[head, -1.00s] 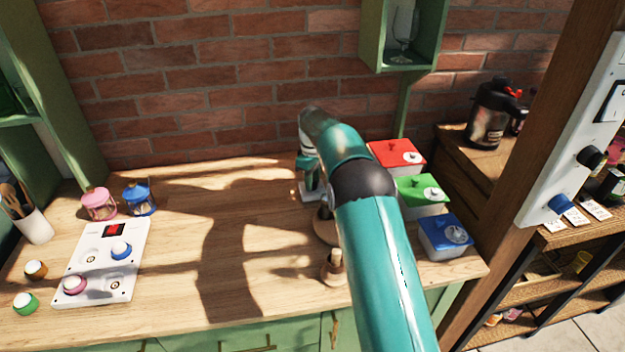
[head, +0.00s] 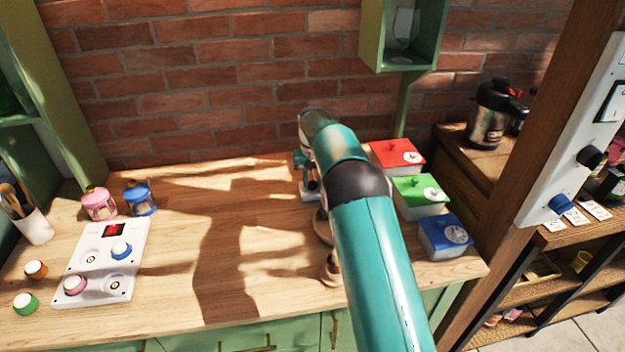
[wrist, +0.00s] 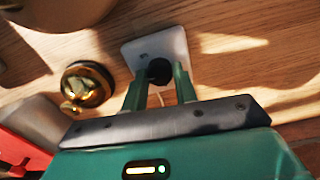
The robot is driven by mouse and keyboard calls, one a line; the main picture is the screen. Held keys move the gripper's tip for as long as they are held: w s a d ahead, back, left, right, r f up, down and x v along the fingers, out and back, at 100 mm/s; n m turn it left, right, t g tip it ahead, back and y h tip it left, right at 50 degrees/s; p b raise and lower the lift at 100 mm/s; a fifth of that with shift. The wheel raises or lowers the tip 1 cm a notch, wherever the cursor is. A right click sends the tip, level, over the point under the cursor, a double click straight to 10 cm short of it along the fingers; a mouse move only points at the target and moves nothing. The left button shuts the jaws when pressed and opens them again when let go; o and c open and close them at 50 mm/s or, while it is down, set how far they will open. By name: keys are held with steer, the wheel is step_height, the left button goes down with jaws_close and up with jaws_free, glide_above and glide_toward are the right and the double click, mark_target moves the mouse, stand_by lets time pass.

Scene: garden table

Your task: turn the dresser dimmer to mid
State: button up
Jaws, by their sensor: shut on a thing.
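The dimmer shows in the wrist view as a small white plate (wrist: 152,48) with a round black knob (wrist: 159,70), lying on the wooden dresser top. My gripper (wrist: 159,88) is shut on the black knob, one green finger on either side of it. The knob's pointer and any scale marks are hidden or too small to read. In the head view my gripper (head: 307,172) is at the back of the top, partly behind my arm. An edge of the white plate (head: 311,193) shows beneath it.
Red (head: 396,156), green (head: 420,195) and blue (head: 444,236) lidded boxes stand right of my arm. A brass object (wrist: 87,84) sits beside the plate. A white panel with knobs (head: 103,262) and pink and blue jars (head: 99,203) are at left. The middle top is clear.

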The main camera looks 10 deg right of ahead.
mark_target(313, 182)
steer(key=shift+m, duration=0.6)
steer(key=o, duration=1)
steer(key=shift+c, duration=0.2)
steer(key=shift+r, duration=0.1)
step_height(313, 182, up, 14)
steer(key=shift+f, duration=0.2)
